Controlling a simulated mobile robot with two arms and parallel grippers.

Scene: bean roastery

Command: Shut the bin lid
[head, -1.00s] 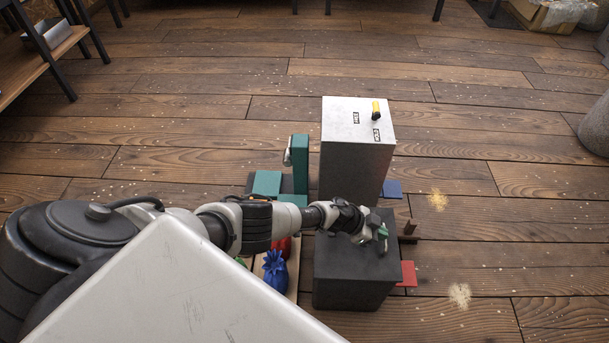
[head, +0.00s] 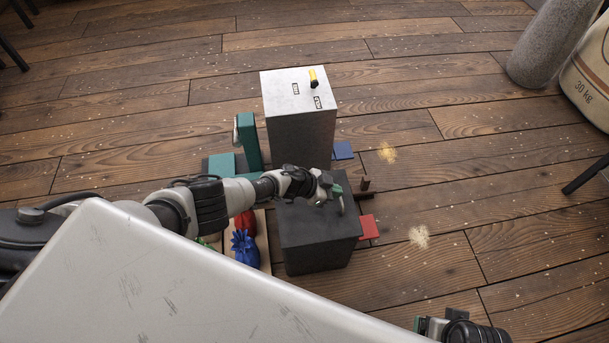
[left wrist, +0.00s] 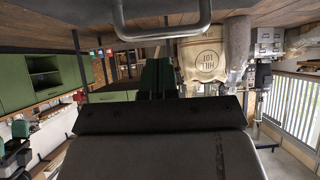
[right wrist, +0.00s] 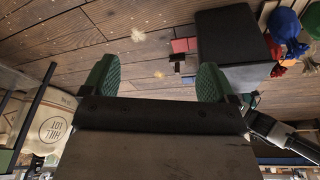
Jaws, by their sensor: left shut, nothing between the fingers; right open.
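A dark grey box-shaped bin (head: 318,252) stands on the floor in the head view. It also shows in the right wrist view (right wrist: 232,36). Its top looks flat from above, but my left arm covers part of it, so I cannot tell how the lid sits. My left gripper (head: 331,190) is shut and empty over the top of the bin. In the left wrist view a metal bar handle (left wrist: 165,33) crosses close in front of the shut green fingers (left wrist: 158,78). My right gripper (head: 425,326) is at the bottom edge, open and empty, apart from the bin (right wrist: 155,80).
A taller grey cabinet (head: 300,128) with a pale top stands behind the bin. A teal piece (head: 248,140) is left of it. Blue (head: 244,248) and red (head: 245,222) sacks lie left of the bin. A red tile (head: 369,227) is at its right, with open floor beyond.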

